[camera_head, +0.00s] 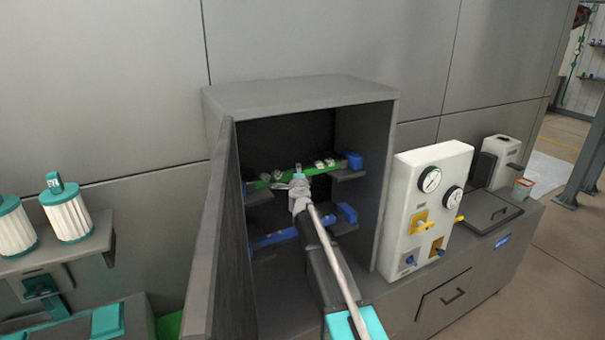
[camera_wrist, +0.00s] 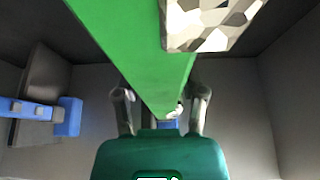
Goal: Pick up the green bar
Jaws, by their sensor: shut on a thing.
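The green bar (camera_head: 322,170) lies across the upper level inside the open grey cabinet, with small pale metallic pieces on it. In the wrist view the green bar (camera_wrist: 135,50) runs from the top down between the fingers, with a faceted metallic piece (camera_wrist: 208,25) on its right side. My gripper (camera_head: 298,184) reaches into the cabinet at the middle of the bar. In the wrist view my gripper (camera_wrist: 162,100) has one finger on each side of the bar and is shut on it. The exact finger contact is partly hidden.
The open cabinet door (camera_head: 215,240) stands at the left of my arm. A blue bar (camera_head: 278,238) lies on the lower level. Blue end blocks (camera_head: 354,161) sit on the right-hand supports. A white gauge panel (camera_head: 430,205) stands right of the cabinet. White-and-teal canisters (camera_head: 68,212) stand at far left.

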